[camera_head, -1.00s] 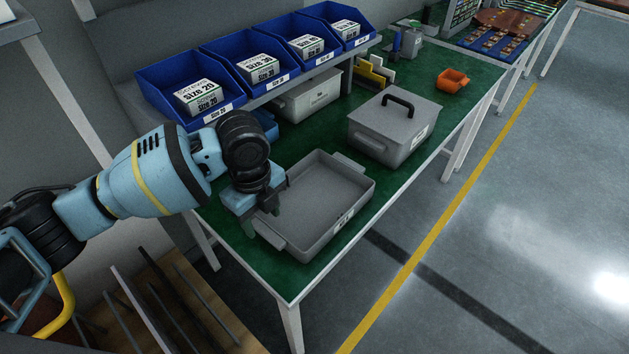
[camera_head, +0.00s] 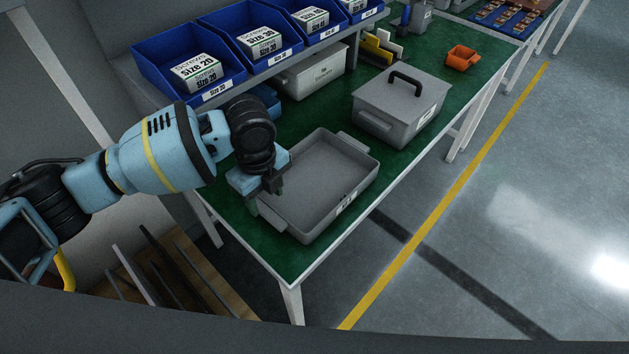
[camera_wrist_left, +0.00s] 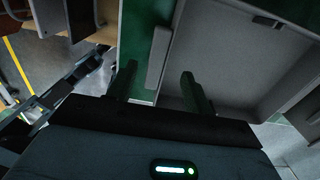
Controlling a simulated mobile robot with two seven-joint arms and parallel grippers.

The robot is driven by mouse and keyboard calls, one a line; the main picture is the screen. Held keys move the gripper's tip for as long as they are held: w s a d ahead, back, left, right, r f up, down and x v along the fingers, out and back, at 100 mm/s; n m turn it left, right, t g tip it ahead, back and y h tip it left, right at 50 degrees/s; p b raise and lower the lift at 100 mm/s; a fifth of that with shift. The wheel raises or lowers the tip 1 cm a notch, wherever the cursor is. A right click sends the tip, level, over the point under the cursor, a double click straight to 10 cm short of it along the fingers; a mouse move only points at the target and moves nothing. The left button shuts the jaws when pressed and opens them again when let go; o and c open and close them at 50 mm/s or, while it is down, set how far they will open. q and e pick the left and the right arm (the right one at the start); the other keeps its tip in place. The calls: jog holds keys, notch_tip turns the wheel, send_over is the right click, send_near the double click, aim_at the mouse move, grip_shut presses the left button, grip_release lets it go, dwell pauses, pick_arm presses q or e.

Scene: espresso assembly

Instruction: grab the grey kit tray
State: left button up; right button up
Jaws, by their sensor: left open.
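The grey kit tray (camera_head: 325,172) is open and empty and sits on the green bench top, with a white label on its front wall and a handle at each end. My left gripper (camera_head: 264,197) is at the tray's near-left end, pointing down. In the left wrist view its two dark green fingers (camera_wrist_left: 159,89) are apart, with the tray's grey handle (camera_wrist_left: 158,58) seen between them. One finger shows against the tray's inside, the other against the green bench. Contact cannot be told. My right gripper is not in view.
A lidded grey box (camera_head: 400,107) with a black handle stands just behind the tray. Blue bins (camera_head: 190,72) of screw boxes sit on a raised shelf at the back left. An orange bin (camera_head: 462,57) is farther right. The bench edge (camera_head: 345,245) runs close to the tray.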

aim_at(269, 211)
pick_arm(q)
jog(key=f, duration=0.4)
jog(key=shift+s+d, duration=0.15)
jog(key=shift+s, duration=0.1)
grip_shut()
